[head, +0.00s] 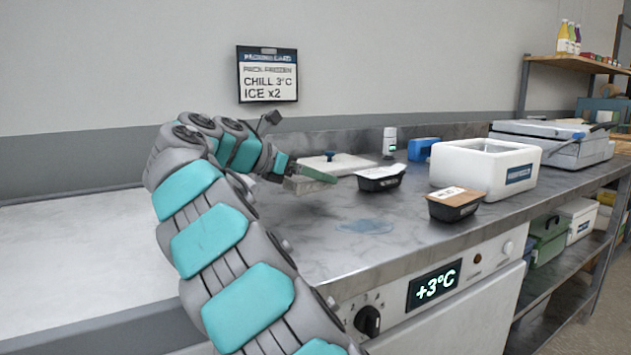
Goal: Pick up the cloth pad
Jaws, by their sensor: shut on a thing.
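My gripper (296,178) is over the back left part of the grey marbled counter (310,245). It is shut on a thin flat green piece, which looks like the cloth pad (319,175). The pad sticks out to the right from the fingers and tilts slightly down. Part of it is hidden by the fingers. I cannot tell how far it is above the counter. A pale blue wet-looking patch (365,227) lies on the counter, nearer the front.
A white lid with a blue knob (338,163) lies behind my gripper. Two black trays, one with a white top (380,177) and one with a brown top (455,204), stand to the right. A white insulated box (486,165) stands beyond. The front middle counter is free of objects.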

